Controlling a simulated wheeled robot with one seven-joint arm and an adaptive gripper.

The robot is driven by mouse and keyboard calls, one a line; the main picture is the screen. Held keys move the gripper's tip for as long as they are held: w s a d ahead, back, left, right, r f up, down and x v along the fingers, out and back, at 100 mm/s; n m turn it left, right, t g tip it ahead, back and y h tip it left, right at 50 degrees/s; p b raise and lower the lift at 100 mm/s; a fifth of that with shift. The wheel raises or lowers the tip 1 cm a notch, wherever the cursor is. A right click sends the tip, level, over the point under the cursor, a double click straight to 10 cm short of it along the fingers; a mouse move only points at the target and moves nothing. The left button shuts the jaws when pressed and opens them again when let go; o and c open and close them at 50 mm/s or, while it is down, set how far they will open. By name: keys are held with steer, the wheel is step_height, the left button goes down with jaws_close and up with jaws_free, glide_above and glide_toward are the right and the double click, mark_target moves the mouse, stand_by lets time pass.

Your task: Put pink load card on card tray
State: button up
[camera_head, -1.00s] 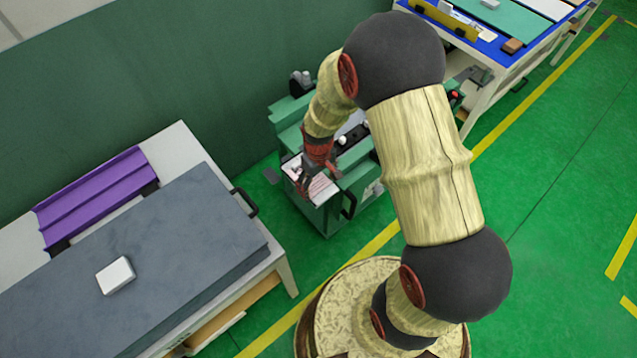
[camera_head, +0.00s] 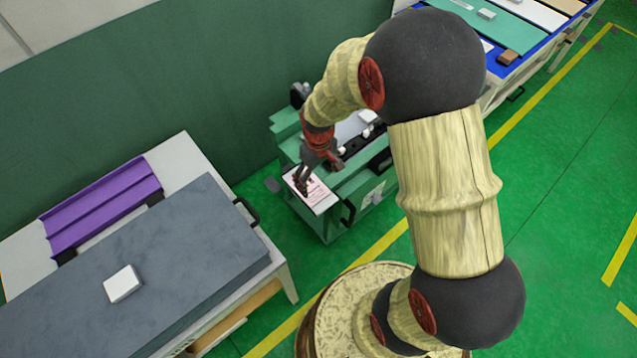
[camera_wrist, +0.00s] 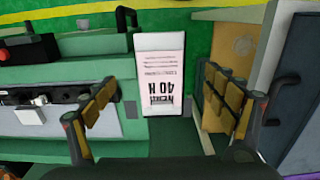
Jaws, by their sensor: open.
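The pink load card (camera_wrist: 162,78) lies flat on a white tray (camera_wrist: 160,40), which I take to be the card tray, at the end of the green machine. In the wrist view it sits between my open fingers and beyond them, with its print upside down. In the head view the card (camera_head: 314,192) shows on the tray (camera_head: 326,206), partly covered by my gripper (camera_head: 304,188). My gripper is open and empty in the wrist view (camera_wrist: 160,115), above the card and apart from it.
The green machine (camera_head: 338,222) has black handles and knobs beside the tray. A grey-topped bench (camera_head: 180,245) with a white block (camera_head: 122,284) and a purple ribbed piece (camera_head: 100,208) stands at left. A blue-topped table (camera_head: 512,62) stands at upper right. Green floor is clear at right.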

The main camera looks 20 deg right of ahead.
steer(key=s+r+m+t, duration=0.1)
steer(key=s+r, duration=0.2)
steer(key=r, duration=0.8)
steer(key=s+r+m+t, duration=0.1)
steer(key=s+r+t, duration=0.1)
steer(key=r, duration=0.8)
steer(key=s+a+r+m+t, duration=0.1)
steer(key=s+r+t, duration=0.1)
steer(key=s+r, duration=0.8)
steer(key=shift+s+a+r+m+t, duration=0.15)
steer(key=shift+s+m+t, duration=0.15)
steer(key=shift+s, duration=0.85)
